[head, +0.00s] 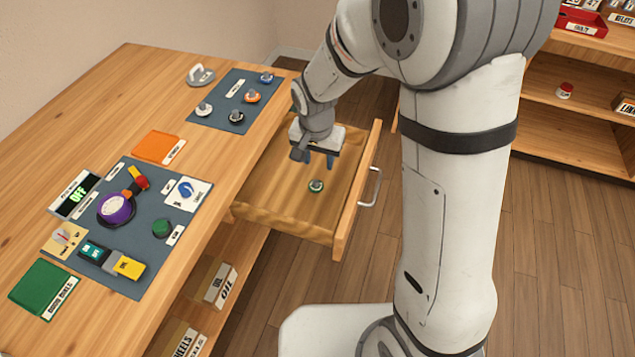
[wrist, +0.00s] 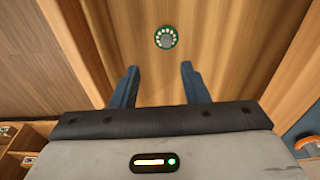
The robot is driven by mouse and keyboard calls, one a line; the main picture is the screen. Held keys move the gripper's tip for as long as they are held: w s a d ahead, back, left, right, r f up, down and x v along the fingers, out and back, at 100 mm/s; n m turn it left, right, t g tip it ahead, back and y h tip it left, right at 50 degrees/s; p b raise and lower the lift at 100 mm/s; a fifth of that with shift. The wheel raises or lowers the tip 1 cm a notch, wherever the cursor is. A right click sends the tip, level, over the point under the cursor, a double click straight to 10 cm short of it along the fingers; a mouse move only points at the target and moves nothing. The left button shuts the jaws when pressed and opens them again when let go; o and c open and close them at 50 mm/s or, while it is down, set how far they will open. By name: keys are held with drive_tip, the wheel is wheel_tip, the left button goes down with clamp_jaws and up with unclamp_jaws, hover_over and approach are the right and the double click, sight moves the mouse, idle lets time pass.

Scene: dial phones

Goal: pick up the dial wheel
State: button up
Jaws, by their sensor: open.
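A small round dial wheel (head: 316,186), green with a pale ring of dots and a grey centre, lies on the floor of the open drawer (head: 285,205). It also shows in the wrist view (wrist: 165,38), beyond my fingertips. My gripper (head: 320,160) is over the drawer, above the dial wheel. Its two blue fingers are apart and empty in the wrist view (wrist: 159,85). Nothing lies between the fingers.
The drawer's front panel with its handle (head: 371,188) stands to the right. The wooden worktop (head: 110,110) at left holds a blue-grey mat with a purple dial device (head: 117,208), and a second mat (head: 215,112) with several small wheels. Shelves stand at the far right.

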sight(316, 182)
drive_tip(key=f, duration=0.3)
drive_tip(key=w+f, duration=0.1)
drive_tip(key=f, duration=0.2)
drive_tip(key=f+b, duration=0.1)
drive_tip(key=f, duration=0.3)
drive_tip(key=shift+w+a, duration=0.15)
drive_tip(key=shift+a, duration=0.2)
drive_tip(key=shift+r, duration=0.1)
clamp_jaws()
